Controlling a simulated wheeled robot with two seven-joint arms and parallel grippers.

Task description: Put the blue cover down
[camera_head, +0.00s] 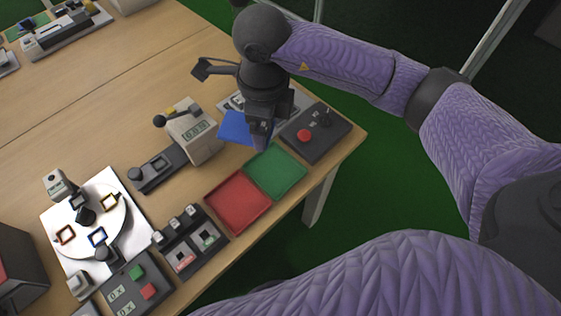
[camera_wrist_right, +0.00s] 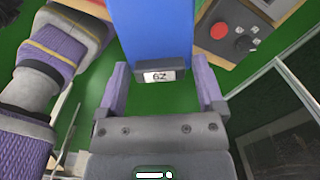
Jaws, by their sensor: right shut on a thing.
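The blue cover (camera_head: 233,128) shows in the head view as a flat blue panel under my right gripper (camera_head: 262,132), near the table's right end. My right gripper is shut on it. In the right wrist view the blue cover (camera_wrist_right: 150,30) runs up from between the two spread fingers of the right gripper (camera_wrist_right: 160,76). A dark block with a small white label (camera_wrist_right: 158,76) sits at its near end. The gripper hides part of the cover in the head view, and I cannot tell whether the cover touches anything below. My left gripper is not in view.
A black control box with a red button (camera_head: 304,135) is just right of the gripper. Green (camera_head: 276,190) and red (camera_head: 238,222) trays lie nearer the table edge. A grey device with a display (camera_head: 193,133) stands left, and a white turntable (camera_head: 128,210) is farther left.

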